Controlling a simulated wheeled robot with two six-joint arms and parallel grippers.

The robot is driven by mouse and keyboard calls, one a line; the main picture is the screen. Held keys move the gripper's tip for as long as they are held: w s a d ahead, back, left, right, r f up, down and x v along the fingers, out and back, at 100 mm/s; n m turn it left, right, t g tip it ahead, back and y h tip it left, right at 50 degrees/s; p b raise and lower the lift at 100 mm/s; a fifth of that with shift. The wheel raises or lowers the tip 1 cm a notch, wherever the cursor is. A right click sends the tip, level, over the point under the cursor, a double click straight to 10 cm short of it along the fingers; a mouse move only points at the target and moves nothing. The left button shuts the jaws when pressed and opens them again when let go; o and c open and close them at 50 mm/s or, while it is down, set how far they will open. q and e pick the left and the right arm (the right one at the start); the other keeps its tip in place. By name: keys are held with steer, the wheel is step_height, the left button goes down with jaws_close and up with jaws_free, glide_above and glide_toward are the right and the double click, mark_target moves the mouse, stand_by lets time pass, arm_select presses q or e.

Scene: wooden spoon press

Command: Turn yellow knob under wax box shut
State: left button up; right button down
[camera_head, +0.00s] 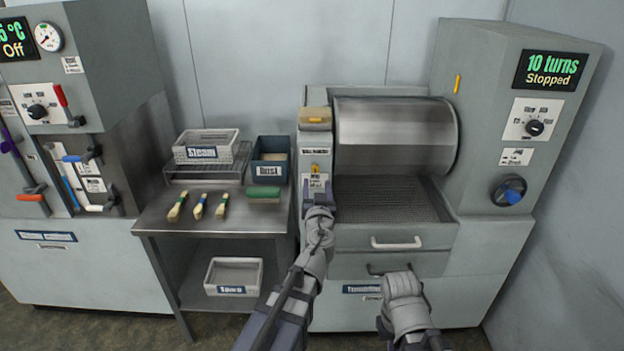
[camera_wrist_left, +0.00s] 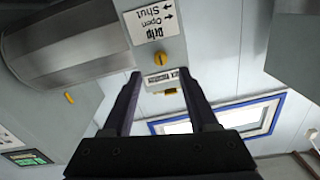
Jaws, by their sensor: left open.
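The wax box (camera_head: 314,115) is a cream box with a yellow tab, high on the left side of the drum machine. The small yellow knob (camera_head: 314,167) sits below it, above a white label. In the left wrist view, which looks upside down, the knob (camera_wrist_left: 158,58) is beside the label reading Drip, Open, Shut (camera_wrist_left: 150,23); its setting is too small to tell. My left gripper (camera_head: 319,191) is open just below the knob; in the wrist view its fingers (camera_wrist_left: 160,74) spread either side of it, apparently not touching. My right gripper (camera_head: 399,282) is near the lower drawer; its fingers are unclear.
The steel drum (camera_head: 395,135) and mesh tray (camera_head: 388,198) lie right of the knob. A side table (camera_head: 165,219) on the left holds brushes, a Steam crate (camera_head: 206,147) and a blue bin (camera_head: 270,160). A control cabinet (camera_head: 480,90) reads "10 turns Stopped".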

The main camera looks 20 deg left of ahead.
mark_target(315, 171)
arm_select(q)
steer(key=x, duration=0.8)
steer(key=shift+s, duration=0.1)
steer(key=shift+c, duration=0.3)
jaws_close()
